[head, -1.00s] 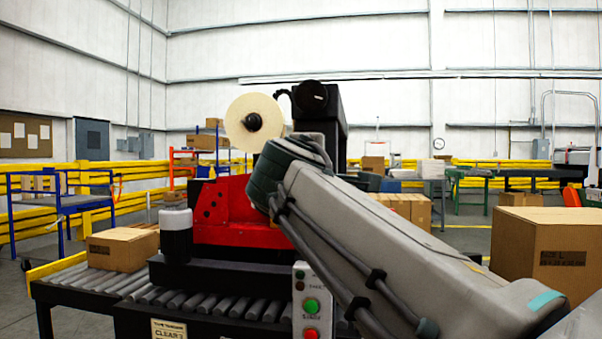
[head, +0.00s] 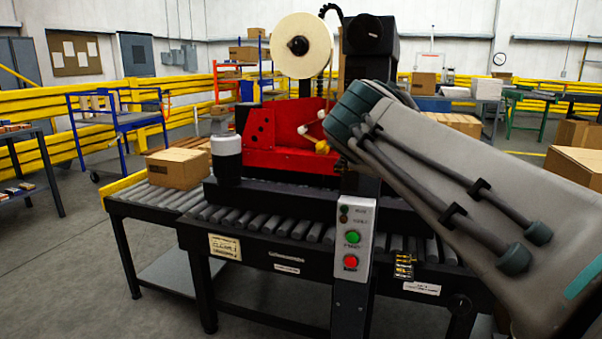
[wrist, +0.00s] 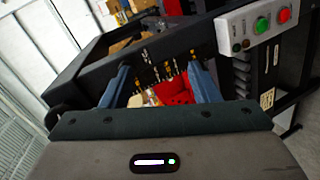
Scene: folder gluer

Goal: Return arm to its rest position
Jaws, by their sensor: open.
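My arm (head: 450,170) shows in the head view, reaching from the lower right up to a dark joint in front of the machine's right side. My gripper is hidden in that view. In the wrist view my gripper (wrist: 158,70) has its two blue-grey fingers apart, with nothing held between them. Beyond the fingers are a red part (wrist: 174,90) and several small brass-coloured pieces. The machine's red body (head: 285,135) also shows in the head view, over a roller conveyor. I cannot tell how far the fingers are from the machine.
A control panel (head: 353,240) with green and red buttons stands at the machine's front; it also shows in the wrist view (wrist: 255,25). A cardboard box (head: 178,168) sits on the conveyor's left end. A blue cart (head: 118,120) stands behind. Floor at left front is clear.

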